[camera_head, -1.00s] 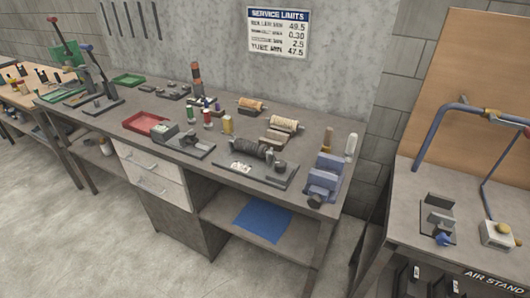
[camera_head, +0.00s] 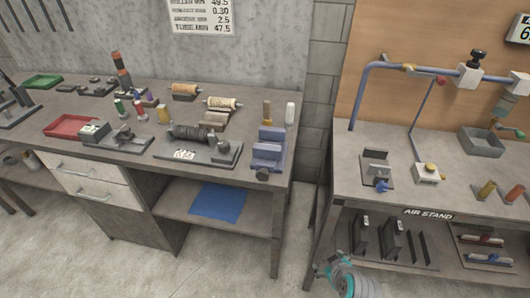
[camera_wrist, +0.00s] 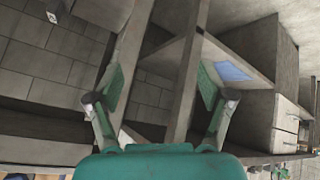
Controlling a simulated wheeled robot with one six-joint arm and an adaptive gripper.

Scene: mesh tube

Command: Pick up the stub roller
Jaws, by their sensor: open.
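I cannot tell for sure which thing is the stub roller. On the left workbench in the head view, a cream roller (camera_head: 222,103) lies on a block near the back. A tan roller (camera_head: 185,89) lies further back on another block. A dark ribbed roller (camera_head: 193,133) sits in a grey fixture (camera_head: 185,152) near the front edge. My gripper shows partly as a teal shape at the bottom edge of the head view, low in front of the benches. In the wrist view my gripper (camera_wrist: 160,90) is open and empty, its two green fingers wide apart.
A blue vise (camera_head: 267,152) stands at the bench's right end. A red tray (camera_head: 70,125) and small coloured spools are further left. A gap separates the benches.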

